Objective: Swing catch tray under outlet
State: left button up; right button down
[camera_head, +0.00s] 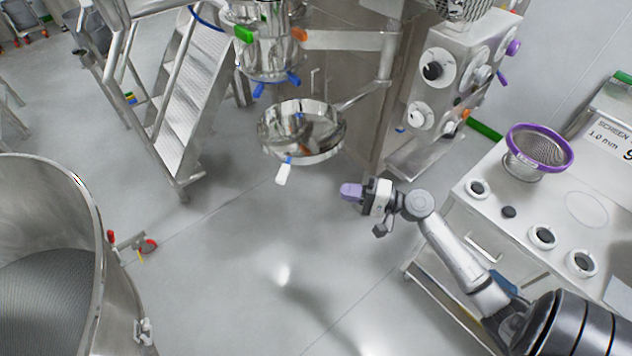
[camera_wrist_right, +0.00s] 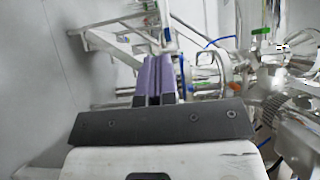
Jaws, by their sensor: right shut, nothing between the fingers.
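The catch tray (camera_head: 330,146) is a round, shiny steel pan in the head view, carried by a thin swing arm (camera_head: 362,97) from an upright post. A white handle (camera_head: 282,175) with a blue collar sticks out from its near rim. The steel outlet vessel (camera_head: 265,62), with blue levers at its bottom, is above and left of the tray in the picture. I cannot tell how far apart they are in depth. My right gripper (camera_head: 346,191) is shut and empty, right of the handle and apart from it. Its purple fingers (camera_wrist_right: 156,80) are together in the right wrist view. My left gripper is out of view.
A steel ladder (camera_head: 185,105) stands left of the vessel. A large steel drum (camera_head: 85,200) fills the lower left. A control box (camera_head: 455,75) with knobs is at upper right. A bench (camera_head: 540,205) holds a purple-rimmed sieve (camera_head: 540,150).

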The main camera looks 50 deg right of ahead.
aim_at(286, 178)
jog(key=p+x, duration=0.1)
jog(key=x, duration=1.1)
jog(key=shift+w+r, duration=0.1)
jog(key=shift+w, duration=0.1)
jog(key=shift+w+a, duration=0.4)
jog(key=shift+w, duration=0.15)
jog(key=shift+w, duration=0.1)
